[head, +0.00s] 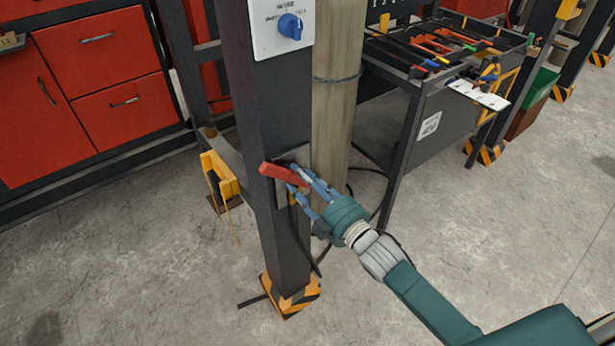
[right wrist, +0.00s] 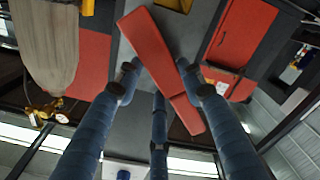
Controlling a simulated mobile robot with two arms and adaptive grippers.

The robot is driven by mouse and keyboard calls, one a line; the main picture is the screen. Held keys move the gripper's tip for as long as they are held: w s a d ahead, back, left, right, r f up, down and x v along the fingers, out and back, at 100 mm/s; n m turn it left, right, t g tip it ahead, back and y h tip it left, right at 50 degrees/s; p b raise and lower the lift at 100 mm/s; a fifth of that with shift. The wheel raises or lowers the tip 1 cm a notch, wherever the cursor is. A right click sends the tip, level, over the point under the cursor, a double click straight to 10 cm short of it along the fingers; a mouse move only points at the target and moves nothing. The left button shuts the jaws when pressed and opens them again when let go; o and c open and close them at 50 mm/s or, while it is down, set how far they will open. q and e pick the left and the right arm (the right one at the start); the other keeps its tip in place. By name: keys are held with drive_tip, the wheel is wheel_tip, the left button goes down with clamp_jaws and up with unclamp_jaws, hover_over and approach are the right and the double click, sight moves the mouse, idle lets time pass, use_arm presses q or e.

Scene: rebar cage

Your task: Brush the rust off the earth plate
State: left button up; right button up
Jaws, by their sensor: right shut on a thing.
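My right gripper (head: 305,190) reaches in from the lower right to the dark steel post. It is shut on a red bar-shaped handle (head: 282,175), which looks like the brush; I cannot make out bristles. In the right wrist view the red handle (right wrist: 158,55) lies slanted between the blue fingers of the right gripper (right wrist: 158,80). A grey plate (head: 292,155) on the post, probably the earth plate, shows just above and behind the handle and is largely hidden. I cannot tell whether the brush touches it. My left gripper is not in view.
The dark post (head: 268,110) carries a white panel with a blue knob (head: 290,27). A wooden pole (head: 336,90) stands just right of it. A tool cart (head: 425,125) is at the right, red cabinets (head: 95,75) at the left. The floor in front is clear.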

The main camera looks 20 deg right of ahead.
drive_tip(key=shift+a+r, duration=0.1)
drive_tip(key=shift+r, duration=0.05)
drive_tip(key=shift+s+p, duration=0.6)
drive_tip(key=shift+s, duration=0.1)
drive_tip(key=shift+d+p+v, duration=0.2)
drive_tip(key=shift+p+v, duration=0.5)
drive_tip(key=shift+v, duration=1.45)
drive_tip(key=p+v, duration=0.1)
drive_tip(key=v, duration=0.2)
drive_tip(key=shift+w, duration=0.1)
